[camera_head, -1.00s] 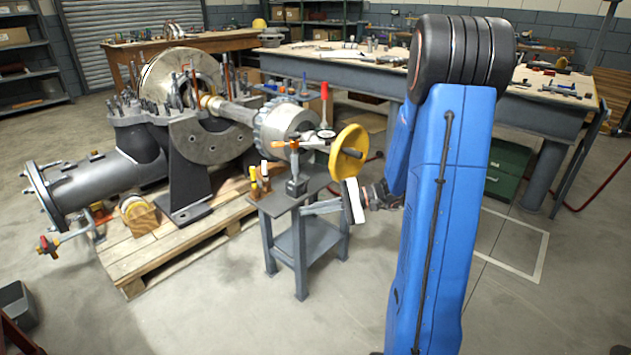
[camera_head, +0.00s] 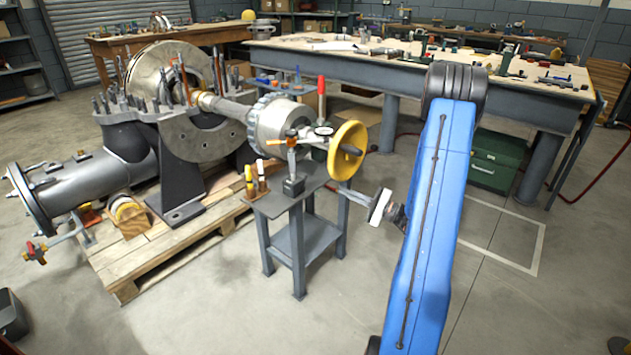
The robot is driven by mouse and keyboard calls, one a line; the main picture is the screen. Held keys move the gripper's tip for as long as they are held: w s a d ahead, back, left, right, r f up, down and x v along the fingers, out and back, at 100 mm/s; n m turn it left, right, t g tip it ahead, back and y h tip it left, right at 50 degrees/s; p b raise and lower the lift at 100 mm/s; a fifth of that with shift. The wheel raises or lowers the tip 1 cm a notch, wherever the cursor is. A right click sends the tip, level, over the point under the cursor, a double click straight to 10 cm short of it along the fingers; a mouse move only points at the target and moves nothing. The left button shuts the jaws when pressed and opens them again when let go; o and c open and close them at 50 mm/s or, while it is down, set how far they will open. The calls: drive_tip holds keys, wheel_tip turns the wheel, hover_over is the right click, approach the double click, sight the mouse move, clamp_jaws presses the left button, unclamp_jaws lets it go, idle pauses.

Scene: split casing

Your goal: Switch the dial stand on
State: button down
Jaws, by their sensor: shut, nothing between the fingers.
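The dial stand (camera_head: 293,186) stands upright on a small grey metal table. My gripper (camera_head: 330,187) is at the table's right side, below and to the right of the stand's base. Its grey fingers point left from a white-faced body, look shut and empty, and are apart from the stand.
A yellow handwheel (camera_head: 348,150) overhangs the right of the small table (camera_head: 263,207), close above my gripper. Yellow-handled and white-tipped tools (camera_head: 256,180) stand at its left. The split casing (camera_head: 205,140) rests on a pallet (camera_head: 130,270). Floor in front is clear.

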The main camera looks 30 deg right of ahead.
sight(303, 185)
drive_tip(key=x, duration=1)
drive_tip(key=shift+w+a+r, duration=0.1)
drive_tip(key=shift+a+r, duration=0.05)
drive_tip(key=shift+a, duration=0.15)
drive_tip(key=shift+s+a+r, duration=0.35)
drive_tip(key=shift+a+r, duration=0.15)
drive_tip(key=shift+a, duration=0.2)
drive_tip(key=shift+s+a+r, duration=0.3)
drive_tip(key=shift+a+r, duration=0.25)
drive_tip(key=shift+a, duration=0.1)
